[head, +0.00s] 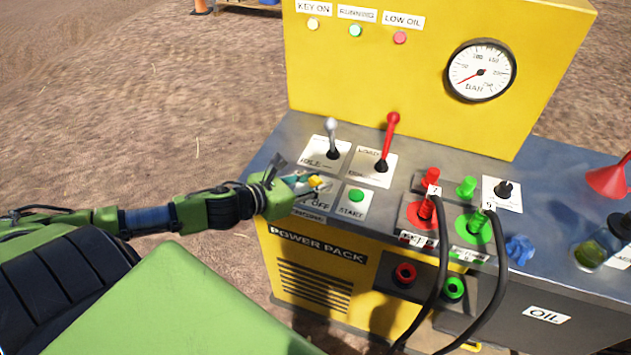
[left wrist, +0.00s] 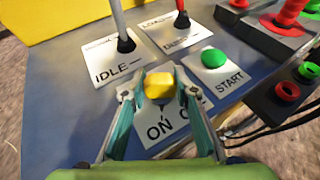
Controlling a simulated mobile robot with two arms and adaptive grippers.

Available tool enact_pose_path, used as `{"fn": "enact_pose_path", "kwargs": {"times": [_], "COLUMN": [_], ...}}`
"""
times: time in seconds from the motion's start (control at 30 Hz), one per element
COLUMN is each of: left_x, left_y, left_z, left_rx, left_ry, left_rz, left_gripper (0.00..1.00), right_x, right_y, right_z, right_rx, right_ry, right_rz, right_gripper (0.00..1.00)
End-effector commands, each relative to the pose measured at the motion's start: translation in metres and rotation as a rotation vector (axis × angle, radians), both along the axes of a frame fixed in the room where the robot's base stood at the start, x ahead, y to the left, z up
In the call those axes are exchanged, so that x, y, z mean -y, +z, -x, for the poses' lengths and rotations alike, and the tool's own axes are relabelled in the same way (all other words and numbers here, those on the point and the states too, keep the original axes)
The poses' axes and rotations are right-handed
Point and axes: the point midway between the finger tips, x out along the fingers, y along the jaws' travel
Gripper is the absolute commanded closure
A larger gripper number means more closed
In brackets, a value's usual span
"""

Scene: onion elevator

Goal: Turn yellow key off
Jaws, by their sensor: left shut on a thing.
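The yellow key (head: 318,182) sits on the white ON/OFF plate on the power pack's console. In the left wrist view the yellow key (left wrist: 160,86) stands between the two fingertips, above the letters ON. My left gripper (head: 314,184) reaches in from the left and is shut on the key. In the left wrist view its fingers (left wrist: 160,93) close on the key from both sides. The OFF lettering is partly covered by the right finger. My right gripper is not in view.
The green START button (head: 356,195) lies just right of the key. The grey IDLE lever (head: 331,136) and red LOAD lever (head: 391,140) stand upright behind it. Black hoses (head: 443,270) hang at the front right. A yellow panel with a gauge (head: 480,72) rises at the back.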

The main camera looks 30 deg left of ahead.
Motion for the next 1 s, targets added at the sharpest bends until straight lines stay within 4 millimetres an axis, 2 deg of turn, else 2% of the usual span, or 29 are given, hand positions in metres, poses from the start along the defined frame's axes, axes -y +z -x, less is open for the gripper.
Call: {"fn": "enact_pose_path", "kwargs": {"times": [0.37, 1.0], "left_x": [0.003, 0.004], "left_y": [0.005, 0.005], "left_z": [0.0, -0.001], "left_rx": [0.001, 0.001], "left_ry": [0.205, 0.787], "left_rz": [0.009, 0.005], "left_gripper": [0.95, 0.95], "right_x": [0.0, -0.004], "right_y": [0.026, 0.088], "right_z": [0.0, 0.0], "right_rx": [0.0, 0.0], "right_ry": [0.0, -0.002], "right_rz": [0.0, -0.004], "right_gripper": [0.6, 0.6]}}
